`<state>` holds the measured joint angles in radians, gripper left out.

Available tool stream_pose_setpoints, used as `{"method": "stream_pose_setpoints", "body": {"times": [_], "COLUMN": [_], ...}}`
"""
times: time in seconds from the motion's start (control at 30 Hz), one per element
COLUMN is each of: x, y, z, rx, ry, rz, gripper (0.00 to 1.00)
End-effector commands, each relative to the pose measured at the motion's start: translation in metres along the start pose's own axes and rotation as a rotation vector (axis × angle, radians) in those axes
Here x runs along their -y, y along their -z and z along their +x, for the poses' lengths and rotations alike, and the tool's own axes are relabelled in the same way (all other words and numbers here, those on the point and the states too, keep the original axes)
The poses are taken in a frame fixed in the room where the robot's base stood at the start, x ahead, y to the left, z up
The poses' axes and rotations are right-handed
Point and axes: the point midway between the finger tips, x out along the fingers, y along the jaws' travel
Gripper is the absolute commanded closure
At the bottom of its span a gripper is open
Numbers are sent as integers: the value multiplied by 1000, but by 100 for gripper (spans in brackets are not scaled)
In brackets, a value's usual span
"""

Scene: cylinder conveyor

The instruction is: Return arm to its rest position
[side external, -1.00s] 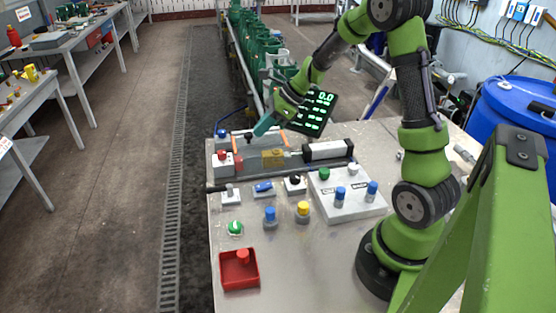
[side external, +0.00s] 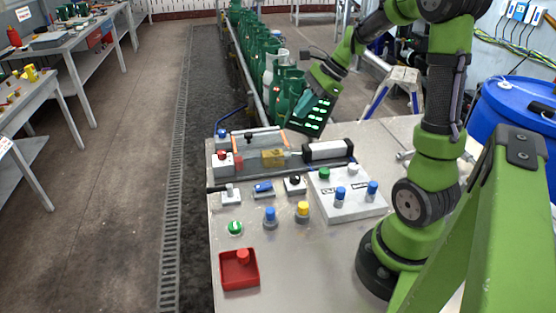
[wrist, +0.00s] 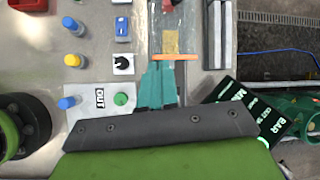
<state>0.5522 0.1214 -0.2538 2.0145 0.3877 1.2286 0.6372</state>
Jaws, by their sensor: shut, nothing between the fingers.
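My gripper (side external: 303,104) is raised above the back of the metal bench (side external: 285,260), in front of the dark display with green characters (side external: 313,124). Its teal fingers point down and left in the side external view and are together and empty. In the wrist view the teal fingers (wrist: 158,82) show close together above the bench, near the yellow block (wrist: 170,42). The fingers hide part of the bench fixture there.
A white control box (side external: 345,205) with several knobs stands near my base. A red tray (side external: 239,270) lies at the bench's front left. Green cylinders (side external: 275,70) line the conveyor behind. A blue barrel (side external: 515,110) stands at right.

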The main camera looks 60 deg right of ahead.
Motion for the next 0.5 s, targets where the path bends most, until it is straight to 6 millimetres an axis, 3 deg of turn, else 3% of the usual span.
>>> {"method": "stream_pose_setpoints", "body": {"times": [0.4, 0.5], "x": [-123, -150], "y": [-99, -116], "z": [-8, -14], "rx": [-194, -228], "ry": [-25, 6], "rz": [-1365, -1631], "gripper": [100, 100]}}
